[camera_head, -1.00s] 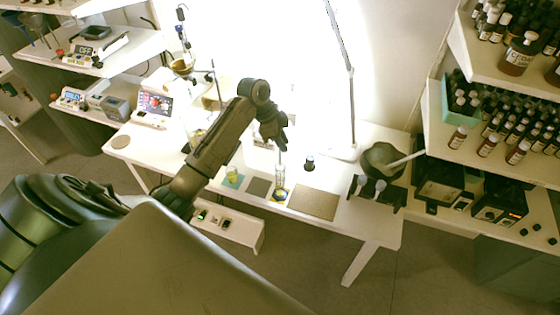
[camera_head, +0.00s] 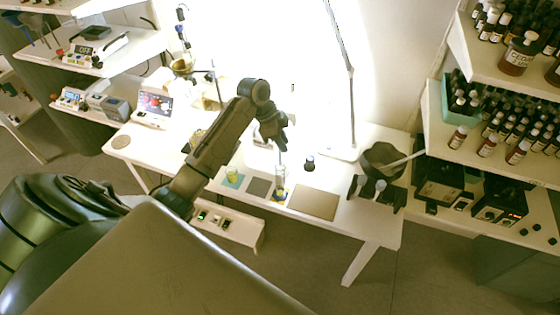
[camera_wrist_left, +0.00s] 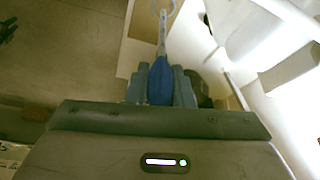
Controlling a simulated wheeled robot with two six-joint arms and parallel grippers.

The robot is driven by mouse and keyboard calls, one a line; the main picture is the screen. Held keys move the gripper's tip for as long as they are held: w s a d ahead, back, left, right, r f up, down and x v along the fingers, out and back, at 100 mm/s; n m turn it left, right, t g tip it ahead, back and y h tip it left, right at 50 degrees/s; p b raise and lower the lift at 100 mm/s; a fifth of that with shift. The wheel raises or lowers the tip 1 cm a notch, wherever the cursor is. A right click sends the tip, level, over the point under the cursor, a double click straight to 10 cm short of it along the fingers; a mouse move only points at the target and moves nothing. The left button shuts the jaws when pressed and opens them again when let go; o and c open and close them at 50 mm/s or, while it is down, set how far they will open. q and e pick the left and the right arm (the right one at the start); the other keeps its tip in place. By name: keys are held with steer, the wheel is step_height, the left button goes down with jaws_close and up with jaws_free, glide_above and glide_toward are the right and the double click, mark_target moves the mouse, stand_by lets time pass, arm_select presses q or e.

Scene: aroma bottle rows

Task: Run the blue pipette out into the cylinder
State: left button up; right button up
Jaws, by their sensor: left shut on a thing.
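My left gripper (camera_head: 281,146) is above the table, over the cylinder. In the left wrist view the left gripper (camera_wrist_left: 160,85) is shut on the blue pipette (camera_wrist_left: 160,80), with the blue bulb between the fingers and the clear stem pointing away. The clear cylinder (camera_head: 280,181) stands upright on a blue and yellow mat, just below the gripper. The pipette's tip is too small in the head view to tell whether it is inside the cylinder's mouth. My right gripper is not in view.
A small beaker with yellow-green liquid (camera_head: 232,173) stands left of the cylinder. A dark bottle (camera_head: 309,163) stands behind right. A tan board (camera_head: 314,203) lies to the right, and a dark mortar (camera_head: 384,160) and a rack stand farther right.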

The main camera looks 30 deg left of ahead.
arm_select(q)
steer(key=shift+r, duration=0.15)
steer(key=shift+r+p, duration=0.85)
steer(key=shift+r, duration=1)
